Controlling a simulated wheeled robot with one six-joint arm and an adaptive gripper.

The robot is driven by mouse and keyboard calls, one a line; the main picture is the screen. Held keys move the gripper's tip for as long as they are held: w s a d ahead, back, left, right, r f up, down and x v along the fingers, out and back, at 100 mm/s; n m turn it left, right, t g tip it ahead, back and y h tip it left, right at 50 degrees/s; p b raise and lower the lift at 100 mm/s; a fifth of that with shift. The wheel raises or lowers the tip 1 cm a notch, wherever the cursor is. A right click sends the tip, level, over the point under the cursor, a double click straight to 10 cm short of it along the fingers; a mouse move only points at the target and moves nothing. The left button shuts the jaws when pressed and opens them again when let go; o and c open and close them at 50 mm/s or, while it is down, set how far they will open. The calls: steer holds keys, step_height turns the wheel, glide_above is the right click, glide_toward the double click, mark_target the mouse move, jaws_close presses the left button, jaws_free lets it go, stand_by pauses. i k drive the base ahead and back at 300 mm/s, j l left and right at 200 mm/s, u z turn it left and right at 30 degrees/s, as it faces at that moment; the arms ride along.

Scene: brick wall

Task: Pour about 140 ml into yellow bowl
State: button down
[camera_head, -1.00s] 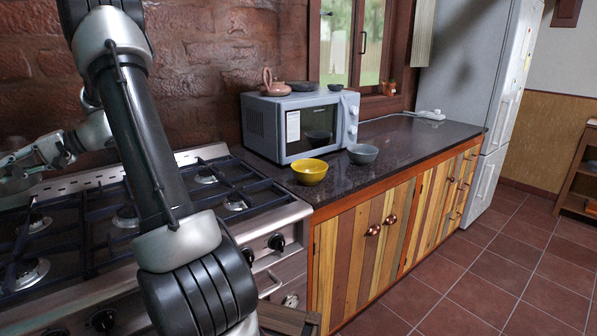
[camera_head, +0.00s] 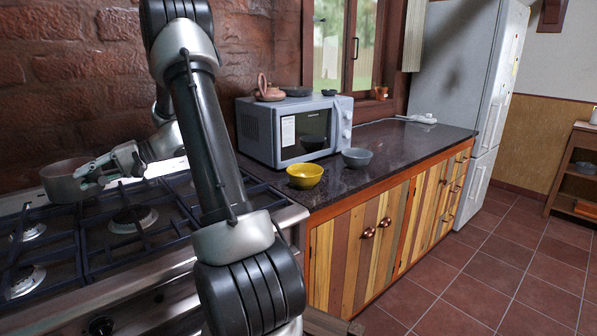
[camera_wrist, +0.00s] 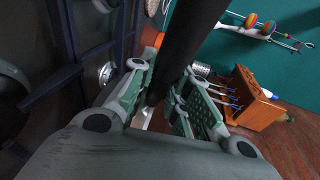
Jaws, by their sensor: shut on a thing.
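The yellow bowl (camera_head: 304,177) stands upright on the dark counter in front of the microwave, near the stove side. I see no liquid in the part of its inside that shows. My gripper (camera_head: 98,172) is at the left of the head view, well left of the bowl. It is shut on a brownish saucepan (camera_head: 64,184), held about level above the stove. In the wrist view a dark bar, apparently the saucepan's handle (camera_wrist: 186,45), runs between the fingers (camera_wrist: 160,97). The saucepan's contents cannot be made out.
A grey bowl (camera_head: 357,157) stands right of the yellow bowl. The microwave (camera_head: 266,132) is behind them, with a teapot (camera_head: 268,91) and dark dishes on top. The stove (camera_head: 100,245) has raised grates. The counter's right part (camera_head: 420,138) is mostly clear.

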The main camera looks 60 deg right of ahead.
mark_target(305, 177)
steer(key=k+z, duration=0.1)
steer(key=z, duration=0.25)
steer(key=k+z, duration=0.15)
steer(key=z, duration=0.2)
steer(key=k+z, duration=0.15)
steer(key=z, duration=0.15)
steer(key=l+z, duration=0.15)
steer(key=z, duration=0.2)
steer(key=i+l+z, duration=0.15)
steer(key=l, duration=0.15)
steer(key=j, duration=0.35)
steer(key=k+j+u, duration=0.1)
steer(key=j, duration=0.25)
